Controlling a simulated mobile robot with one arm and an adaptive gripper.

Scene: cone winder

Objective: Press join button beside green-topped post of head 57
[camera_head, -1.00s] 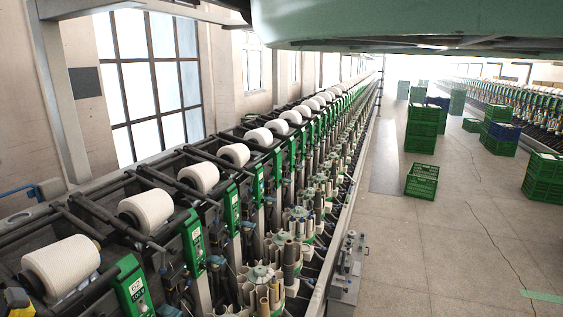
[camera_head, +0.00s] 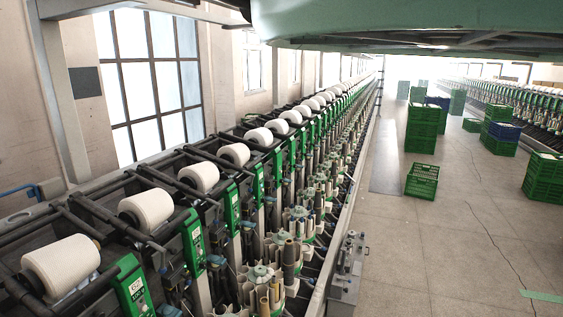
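The cone winder's row of heads runs from the lower left into the distance, each with a white yarn cone and a narrow green-topped post. The nearest green-topped post (camera_head: 133,288) carries a number label that seems to read 62. Further green-topped posts stand behind it, such as the second post (camera_head: 193,243) and the third post (camera_head: 232,208); their numbers are too small to read. I cannot pick out head 57 or its join button. White cones lie beside the posts, the nearest cone (camera_head: 61,266) at lower left. My gripper is not in view.
A grey floor aisle (camera_head: 420,250) runs along the right of the machine and is mostly clear. A green crate (camera_head: 422,181) sits in it, with stacked green crates (camera_head: 542,178) at the right. A grey metal unit (camera_head: 347,268) stands at the machine's near edge.

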